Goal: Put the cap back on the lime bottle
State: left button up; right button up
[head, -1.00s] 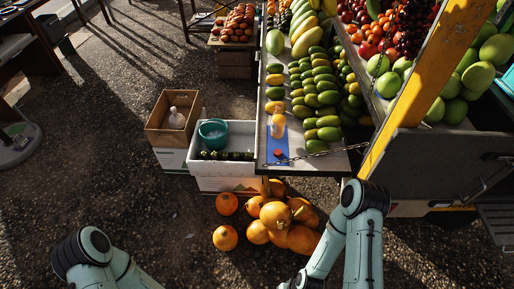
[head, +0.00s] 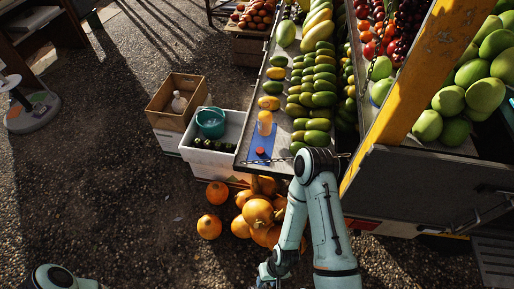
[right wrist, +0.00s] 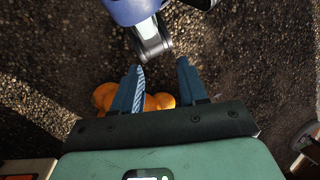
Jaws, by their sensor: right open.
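An orange bottle (head: 265,122), which I take for the lime bottle, stands upright on the blue mat (head: 269,143) on the truck's tailgate. A small red cap (head: 260,151) lies on the mat, just in front of the bottle and apart from it. My right gripper (head: 268,283) is low at the bottom edge of the head view, below and well away from the bottle and cap. In the right wrist view its two fingers (right wrist: 160,78) are spread and empty. My left arm shows only at the bottom left; its gripper is out of view.
Green and yellow fruit (head: 315,90) lies right of the bottle. A chain (head: 335,156) hangs near the tailgate's front edge. Orange pumpkins (head: 257,212) lie on the ground below. A white crate (head: 232,128) with a teal bucket (head: 211,122) stands left of the tailgate.

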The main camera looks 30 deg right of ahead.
pick_arm(q)
jog(key=shift+s+d, duration=0.25)
jog(key=shift+d, duration=0.05)
pick_arm(e)
jog(key=shift+d, duration=0.3)
pick_arm(q)
jog(key=shift+a, duration=0.1)
